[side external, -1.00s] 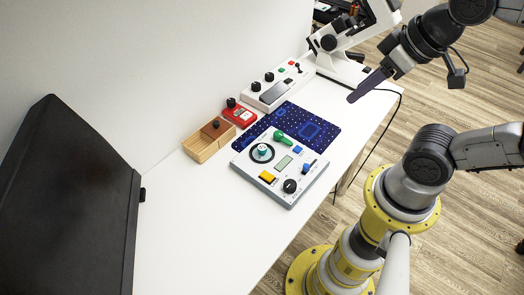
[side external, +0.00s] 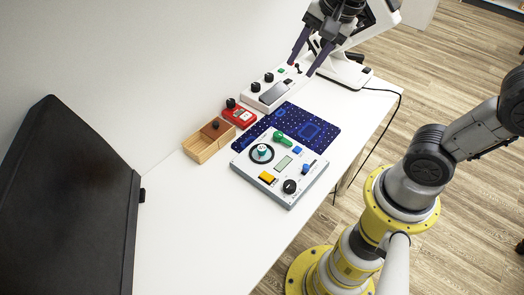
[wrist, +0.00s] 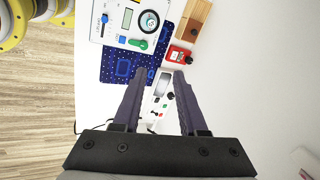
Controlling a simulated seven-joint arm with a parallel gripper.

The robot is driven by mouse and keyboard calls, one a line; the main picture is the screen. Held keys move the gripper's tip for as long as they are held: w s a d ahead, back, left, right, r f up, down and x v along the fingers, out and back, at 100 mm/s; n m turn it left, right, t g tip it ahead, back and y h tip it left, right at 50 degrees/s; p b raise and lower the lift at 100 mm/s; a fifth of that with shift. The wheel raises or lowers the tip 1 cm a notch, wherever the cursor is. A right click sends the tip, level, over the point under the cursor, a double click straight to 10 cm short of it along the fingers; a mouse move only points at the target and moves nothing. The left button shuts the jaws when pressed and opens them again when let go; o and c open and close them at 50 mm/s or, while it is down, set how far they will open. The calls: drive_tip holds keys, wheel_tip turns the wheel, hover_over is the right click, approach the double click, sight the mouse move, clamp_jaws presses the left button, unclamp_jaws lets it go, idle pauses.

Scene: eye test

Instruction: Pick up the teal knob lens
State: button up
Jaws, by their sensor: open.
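The teal knob (side external: 262,151) sits in a dark ring on the light grey control panel (side external: 295,195). It also shows near the top of the wrist view (wrist: 149,21), partly cut in detail by its small size. My gripper (side external: 300,69) is open and empty, with its two dark fingers pointing down over the white switch box (side external: 268,101). It is well behind and to the right of the knob. In the wrist view the open fingers (wrist: 158,77) have nothing between their tips but the box's grey area beyond.
A blue patterned mat (side external: 325,142) lies behind the panel. A red box (side external: 240,118) and a wooden box (side external: 199,151) stand to its left. A white microscope-like device (side external: 345,70) stands at the back right. A dark screen (side external: 75,200) fills the left. The front table is clear.

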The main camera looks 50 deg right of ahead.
drive_tip(key=w+a+f+m+g, duration=0.3)
drive_tip(key=w+f+m, duration=0.1)
drive_tip(key=w+f, duration=0.4)
hover_over(262, 148)
wheel_tip(262, 148, down, 5)
drive_tip(key=shift+g, duration=0.7)
drive_tip(key=f, duration=0.6)
drive_tip(key=a+f, duration=0.1)
drive_tip(key=f, duration=0.3)
drive_tip(key=shift+w+d+f, duration=0.1)
drive_tip(key=shift+d+f, duration=0.05)
drive_tip(key=shift+f, duration=0.85)
drive_tip(key=shift+s+d+f, duration=0.1)
drive_tip(key=shift+d+f, duration=0.1)
drive_tip(key=shift+f, duration=0.75)
drive_tip(key=shift+w+d+f, duration=0.1)
drive_tip(key=shift+d+f, duration=0.05)
drive_tip(key=shift+f, duration=0.85)
clamp_jaws()
